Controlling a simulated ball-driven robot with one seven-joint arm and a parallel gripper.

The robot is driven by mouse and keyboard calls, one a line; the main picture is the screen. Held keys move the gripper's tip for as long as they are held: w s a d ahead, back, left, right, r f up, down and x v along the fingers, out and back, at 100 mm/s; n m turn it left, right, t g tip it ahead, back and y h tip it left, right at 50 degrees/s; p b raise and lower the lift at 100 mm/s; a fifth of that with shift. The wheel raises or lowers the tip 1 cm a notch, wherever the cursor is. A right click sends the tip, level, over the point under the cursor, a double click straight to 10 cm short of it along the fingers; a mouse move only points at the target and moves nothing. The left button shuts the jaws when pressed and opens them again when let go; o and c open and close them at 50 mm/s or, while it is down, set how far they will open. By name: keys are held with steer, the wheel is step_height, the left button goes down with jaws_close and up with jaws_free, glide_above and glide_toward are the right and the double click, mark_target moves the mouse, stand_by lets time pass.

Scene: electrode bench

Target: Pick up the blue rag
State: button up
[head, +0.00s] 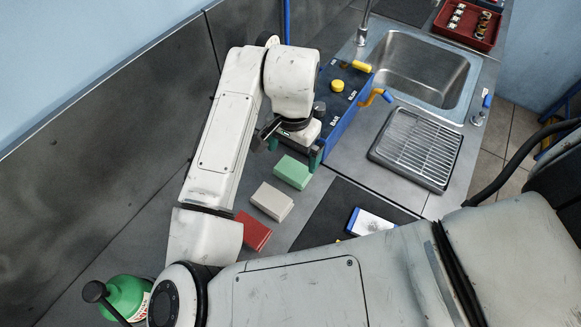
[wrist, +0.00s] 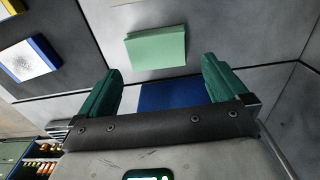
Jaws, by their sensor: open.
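A flat blue patch, which looks like the blue rag (wrist: 172,96), shows in the wrist view between and beyond my fingers. Its lower part is hidden by my gripper body. My gripper (wrist: 161,82) is open, its two green fingers apart on either side of the blue patch, with nothing held between them. I cannot tell how far above the bench the fingertips are. In the head view my gripper (head: 294,152) points down just past the green block, left of the blue box, and the blue rag is hidden behind it.
A green block (head: 292,172), a beige block (head: 271,201) and a red block (head: 253,231) lie in a row. A blue control box (head: 345,128) stands close right of my gripper. Further right are a drain rack (head: 414,148) and a sink (head: 420,72). A green bottle (head: 126,296) stands front left.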

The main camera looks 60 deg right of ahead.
mark_target(293, 168)
steer(key=shift+s+a+f+p, duration=0.1)
steer(key=shift+f+p, duration=0.25)
steer(key=shift+f, duration=1.15)
steer(key=shift+s+a+f+p, duration=0.1)
steer(key=shift+f+p, duration=0.2)
steer(key=shift+f, duration=1.2)
steer(key=shift+c, duration=0.2)
steer(key=c, duration=0.8)
steer(key=shift+o, duration=0.2)
steer(key=shift+r, duration=0.1)
